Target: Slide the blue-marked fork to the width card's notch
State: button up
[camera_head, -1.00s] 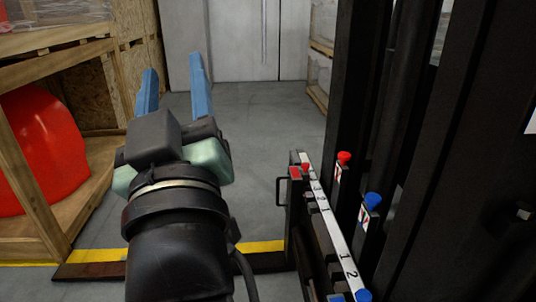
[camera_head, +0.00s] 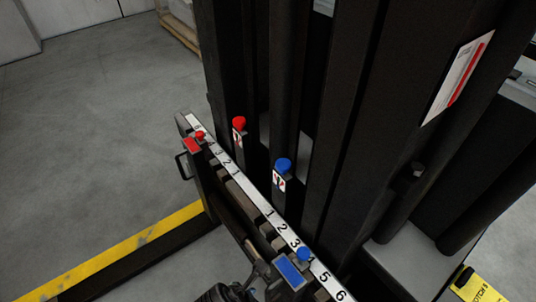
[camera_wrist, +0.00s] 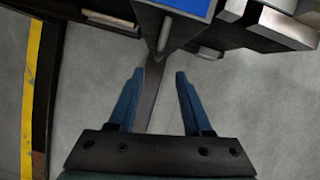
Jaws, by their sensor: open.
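The blue-marked fork has a blue plate (camera_head: 291,274) and a blue knob (camera_head: 303,254). Its knob stands beside the numbered white scale (camera_head: 254,196), between the 3 and the 5. The plate also shows at the top of the wrist view (camera_wrist: 185,6). My gripper (camera_wrist: 160,73) is open below the plate, with a dark handle (camera_wrist: 163,42) just beyond the fingertips, apparently not gripped. In the head view only a dark part of my arm shows at the bottom edge. A yellow card (camera_head: 478,288) at bottom right has print that seems to read "NOTCH 5".
A red-marked fork (camera_head: 193,146) sits at the scale's far end. Red (camera_head: 239,123) and blue (camera_head: 283,165) knobs stand on the dark mast behind the scale. A white card with a red stripe (camera_head: 458,78) is on the mast. Open floor lies left, with a yellow stripe (camera_head: 120,252).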

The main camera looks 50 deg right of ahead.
aim_at(268, 296)
jog(key=b+x, duration=0.4)
jog(key=x, duration=0.6)
jog(key=shift+w+f, duration=0.1)
jog(key=shift+w, duration=0.05)
grip_shut()
dwell(1.0)
